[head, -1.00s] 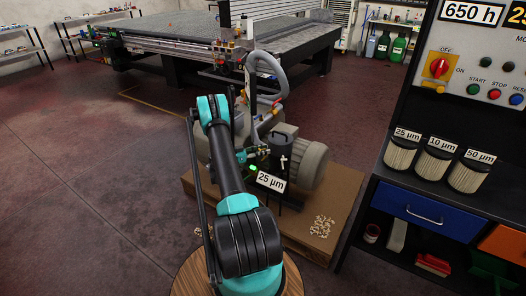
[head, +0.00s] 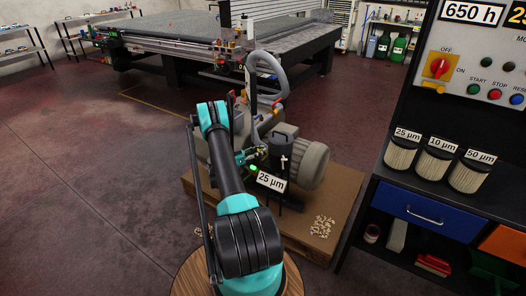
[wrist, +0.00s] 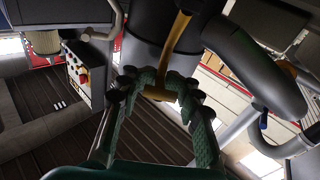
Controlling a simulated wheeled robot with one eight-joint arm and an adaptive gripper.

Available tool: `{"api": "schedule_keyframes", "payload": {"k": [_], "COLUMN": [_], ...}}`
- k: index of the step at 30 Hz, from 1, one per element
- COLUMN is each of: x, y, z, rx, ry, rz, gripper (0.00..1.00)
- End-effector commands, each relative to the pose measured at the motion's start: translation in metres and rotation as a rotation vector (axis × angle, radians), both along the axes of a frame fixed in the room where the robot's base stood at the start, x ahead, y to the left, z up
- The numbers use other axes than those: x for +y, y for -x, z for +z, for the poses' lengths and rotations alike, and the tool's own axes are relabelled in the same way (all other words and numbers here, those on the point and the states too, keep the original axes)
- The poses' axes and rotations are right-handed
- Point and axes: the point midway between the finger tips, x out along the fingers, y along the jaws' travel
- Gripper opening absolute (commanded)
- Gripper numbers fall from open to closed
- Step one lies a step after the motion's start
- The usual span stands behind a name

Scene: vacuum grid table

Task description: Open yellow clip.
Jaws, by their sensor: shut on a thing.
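The yellow clip (wrist: 181,45) shows in the wrist view as a narrow strap running down the dark cylindrical housing (wrist: 150,32). Its lower end lies between the green fingertips of my gripper (wrist: 157,88). My gripper is shut on that lower end, and the upper part of the clip lies along the housing. In the head view, my arm covers most of the gripper, and I cannot make out the clip clearly there. A "25 µm" label (head: 271,181) stands at the front of the pump unit (head: 312,165).
A thick dark hose (wrist: 255,65) curves close on the right in the wrist view. Filters (head: 434,160) stand on the right shelf above a blue drawer (head: 428,214). Small pale pieces (head: 322,227) lie on the pump's wooden base (head: 335,205). The floor at left is clear.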

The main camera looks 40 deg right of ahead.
Motion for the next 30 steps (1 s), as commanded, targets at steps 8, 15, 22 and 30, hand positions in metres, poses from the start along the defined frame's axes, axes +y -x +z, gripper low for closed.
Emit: {"api": "schedule_keyframes", "payload": {"k": [8,15,22,30], "x": [0.002,0.002,0.002,0.016], "y": [-0.001,-0.001,-0.001,-0.005], "z": [0.000,0.000,0.000,-0.002], "rx": [0.005,0.005,0.005,0.005], "ry": [0.020,0.020,0.019,0.019], "rz": [0.003,0.002,0.000,0.002], "gripper": [0.00,0.50,0.55,0.55]}}
